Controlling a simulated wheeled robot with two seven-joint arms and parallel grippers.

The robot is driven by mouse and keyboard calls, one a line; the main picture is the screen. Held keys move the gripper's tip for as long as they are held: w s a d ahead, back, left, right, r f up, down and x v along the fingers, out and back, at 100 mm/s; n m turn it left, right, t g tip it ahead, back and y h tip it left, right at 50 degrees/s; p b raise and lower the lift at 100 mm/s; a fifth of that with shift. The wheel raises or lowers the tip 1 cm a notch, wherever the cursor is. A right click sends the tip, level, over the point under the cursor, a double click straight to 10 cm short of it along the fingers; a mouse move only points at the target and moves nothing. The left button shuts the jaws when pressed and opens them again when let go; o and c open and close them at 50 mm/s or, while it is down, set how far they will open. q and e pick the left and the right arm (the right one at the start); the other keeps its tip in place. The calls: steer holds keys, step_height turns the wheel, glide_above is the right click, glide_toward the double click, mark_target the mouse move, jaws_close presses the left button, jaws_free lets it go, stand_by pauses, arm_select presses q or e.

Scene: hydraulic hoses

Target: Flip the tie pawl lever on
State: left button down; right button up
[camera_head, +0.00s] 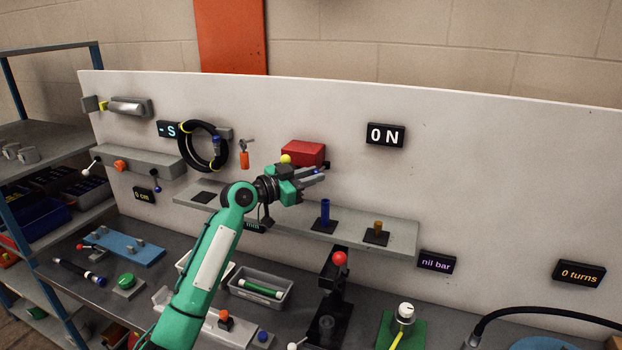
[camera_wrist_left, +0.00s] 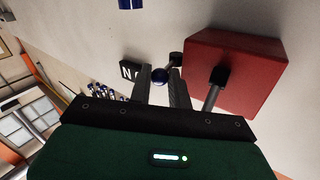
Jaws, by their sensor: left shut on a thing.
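A red box (camera_head: 303,152) is mounted on the white panel; it also shows large in the left wrist view (camera_wrist_left: 232,72). A lever with a yellow ball (camera_head: 286,158) is at its left in the head view. In the wrist view, a grey lever rod (camera_wrist_left: 212,95) comes off a black pivot on the box, its lower end hidden by my gripper. A second short dark lever beside the box ends in a blue ball (camera_wrist_left: 160,75). My left gripper (camera_head: 319,174) is in front of the box, its fingers shut around the blue-ball lever. No label shows which lever is the tie pawl. My right gripper is out of view.
A grey shelf (camera_head: 390,232) below holds a blue peg (camera_head: 325,212) and a brown peg (camera_head: 376,228). A "0 N" display (camera_head: 386,135) hangs right of the box. A black hose coil (camera_head: 203,146) hangs to the left. A red-knobbed stand (camera_head: 339,260) rises from the bench.

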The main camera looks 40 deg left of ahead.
arm_select(q)
steer(key=c, duration=1.6)
jaws_free()
steer(key=shift+a, duration=0.1)
steer(key=b+v, duration=0.6)
steer(key=v, duration=0.7)
steer(key=shift+s+a+b, duration=0.15)
steer(key=shift+s+b, duration=0.2)
steer(key=shift+s, duration=0.05)
steer(key=shift+f, duration=0.1)
